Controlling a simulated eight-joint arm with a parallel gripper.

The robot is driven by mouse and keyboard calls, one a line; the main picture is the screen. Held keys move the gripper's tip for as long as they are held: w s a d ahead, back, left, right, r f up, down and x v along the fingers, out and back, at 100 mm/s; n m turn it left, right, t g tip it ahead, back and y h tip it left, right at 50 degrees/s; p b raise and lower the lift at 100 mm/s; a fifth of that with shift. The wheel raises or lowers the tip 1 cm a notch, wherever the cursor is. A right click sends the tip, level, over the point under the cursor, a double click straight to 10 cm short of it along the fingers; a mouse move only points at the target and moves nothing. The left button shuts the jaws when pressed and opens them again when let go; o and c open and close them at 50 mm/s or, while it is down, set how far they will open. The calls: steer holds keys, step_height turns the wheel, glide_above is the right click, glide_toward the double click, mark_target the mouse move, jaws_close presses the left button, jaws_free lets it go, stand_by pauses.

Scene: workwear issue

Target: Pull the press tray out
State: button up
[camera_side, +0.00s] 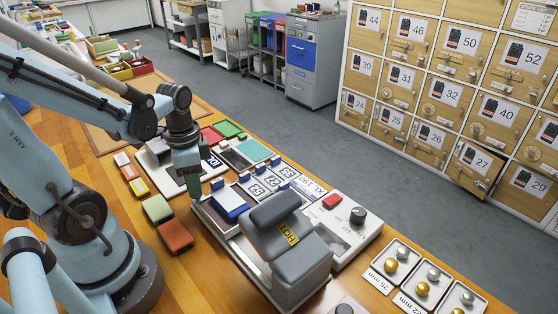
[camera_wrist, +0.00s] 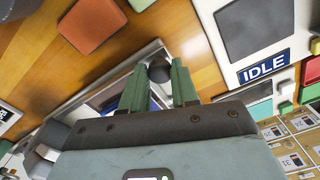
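The grey press (camera_side: 290,245), with a yellow HOT label, stands at the table's front. Its pale tray (camera_side: 215,222) reaches out toward the back left. A blue-and-white piece (camera_side: 229,203) lies on the tray. My gripper (camera_side: 193,193) points down at the tray's outer end. In the wrist view a dark round knob (camera_wrist: 160,72) shows between the tips of my two green fingers (camera_wrist: 160,80). The fingers are apart, one on each side of the knob. I cannot tell whether they touch it. The tray is partly hidden there behind my gripper.
A white device with an IDLE sign (camera_wrist: 264,67) stands beside my gripper. Orange (camera_side: 175,236) and green (camera_side: 157,208) blocks lie left of it. A control box with a red button (camera_side: 333,202) stands right of the press. Small metal trays (camera_side: 395,262) lie front right.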

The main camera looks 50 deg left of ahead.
steer(key=o, duration=0.5)
steer(key=shift+c, duration=0.2)
step_height(320, 180, up, 12)
stand_by(0.7)
steer(key=w+d+t, duration=0.1)
steer(key=w+d+f+n+t, duration=0.2)
steer(key=w+d, duration=0.1)
steer(key=shift+w+f+y, duration=0.1)
steer(key=shift+f+y, duration=0.05)
steer(key=shift+y, duration=0.15)
steer(key=w+d+n+t, duration=0.2)
steer(key=w+d+t, duration=0.1)
steer(key=d+t, duration=0.1)
steer(key=shift+w+d+f, duration=0.15)
steer(key=shift+d+f, duration=0.15)
steer(key=shift+d, duration=0.2)
